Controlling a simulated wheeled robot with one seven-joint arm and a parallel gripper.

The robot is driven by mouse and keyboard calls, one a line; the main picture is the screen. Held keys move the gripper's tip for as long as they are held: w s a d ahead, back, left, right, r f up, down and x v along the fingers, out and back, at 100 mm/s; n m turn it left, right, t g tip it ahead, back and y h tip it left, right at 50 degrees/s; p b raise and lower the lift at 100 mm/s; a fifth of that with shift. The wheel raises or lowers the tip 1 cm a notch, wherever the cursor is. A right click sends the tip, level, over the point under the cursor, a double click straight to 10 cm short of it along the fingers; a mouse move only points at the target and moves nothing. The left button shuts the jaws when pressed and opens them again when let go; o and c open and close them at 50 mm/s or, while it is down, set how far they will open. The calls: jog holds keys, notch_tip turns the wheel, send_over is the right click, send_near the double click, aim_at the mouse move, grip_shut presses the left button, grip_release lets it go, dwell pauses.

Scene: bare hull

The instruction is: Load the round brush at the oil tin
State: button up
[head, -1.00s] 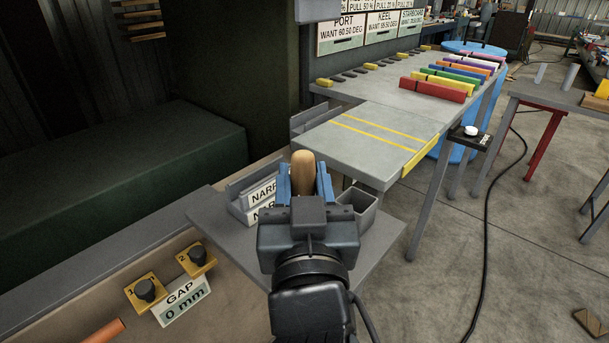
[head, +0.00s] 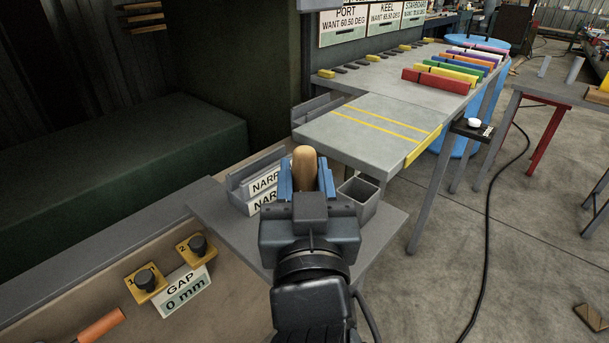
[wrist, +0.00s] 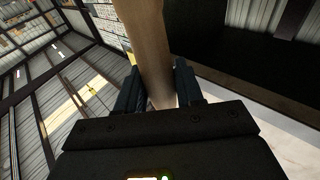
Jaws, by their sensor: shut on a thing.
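My gripper (head: 305,182) is shut on a light wooden handle, which I take to be the round brush (head: 304,163). The handle stands up between the blue jaws in the head view. In the wrist view the wooden handle (wrist: 150,50) runs up from between the fingers. The bristle end is hidden behind my gripper. The gripper is over a small grey shelf (head: 225,215). A square open grey tin-like container (head: 360,195) stands just right of the jaws; I cannot tell whether it is the oil tin, and its inside is dark.
Left of the gripper are narrow trays with labels (head: 264,183). Behind is a grey bench (head: 370,130) with yellow lines and a row of coloured bars (head: 439,79). Two black knobs and a GAP sign (head: 186,290) reading 0 mm are at lower left. Open floor lies to the right.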

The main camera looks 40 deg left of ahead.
aim_at(305, 150)
jog(key=shift+f+b, duration=0.55)
jog(key=shift+f, duration=0.2)
dwell(1.3)
jog(key=shift+r+p, duration=2.75)
jog(key=shift+r, duration=1)
